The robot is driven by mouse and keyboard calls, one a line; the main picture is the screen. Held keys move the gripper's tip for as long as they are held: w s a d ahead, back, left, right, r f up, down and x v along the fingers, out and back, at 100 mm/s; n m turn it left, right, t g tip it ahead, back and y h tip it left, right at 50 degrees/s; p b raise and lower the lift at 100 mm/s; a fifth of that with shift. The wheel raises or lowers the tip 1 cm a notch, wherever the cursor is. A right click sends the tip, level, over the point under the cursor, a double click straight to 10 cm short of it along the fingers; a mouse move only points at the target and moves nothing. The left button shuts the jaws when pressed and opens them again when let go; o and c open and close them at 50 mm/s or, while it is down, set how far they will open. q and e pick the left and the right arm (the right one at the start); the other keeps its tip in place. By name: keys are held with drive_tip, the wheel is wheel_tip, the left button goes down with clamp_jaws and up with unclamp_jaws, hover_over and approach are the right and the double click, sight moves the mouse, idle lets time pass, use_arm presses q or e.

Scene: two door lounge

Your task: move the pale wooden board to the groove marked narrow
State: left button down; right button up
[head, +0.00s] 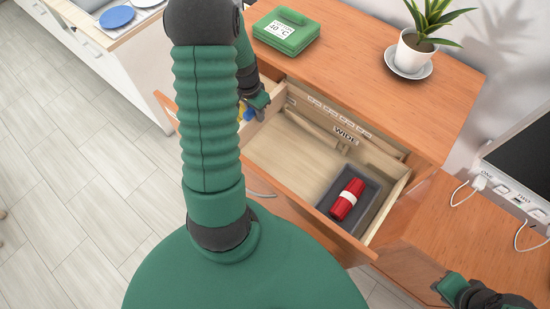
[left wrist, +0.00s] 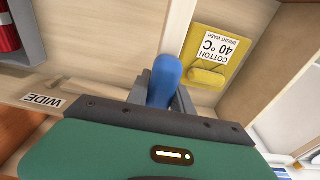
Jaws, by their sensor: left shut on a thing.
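The pale wooden board (head: 264,121) stands upright across the open drawer, partly hidden by my arm in the head view. In the left wrist view the board (left wrist: 182,25) shows edge-on as a pale strip, with a blue handle (left wrist: 166,78) at its near end. I can read no label marked narrow. My right gripper (head: 447,289) is at the lower right, away from the drawer; its jaws are unclear.
A grey tray (head: 327,203) with a red roll (head: 347,199) sits at the drawer's right end. A yellow packet (left wrist: 206,62) lies on the board's other side. A green case (head: 286,31) and a potted plant (head: 415,50) stand on the cabinet top. The drawer's middle floor is clear.

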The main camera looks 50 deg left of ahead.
sight(257, 125)
idle(0.3)
use_arm(q)
drive_tip(key=shift+f, duration=0.3)
drive_tip(key=shift+d, duration=0.1)
idle(1.3)
drive_tip(key=shift+f+b, duration=2.45)
drive_tip(key=shift+f, duration=0.75)
drive_tip(key=c, duration=1)
unclamp_jaws()
drive_tip(key=shift+c, duration=0.2)
drive_tip(key=shift+r, duration=0.1)
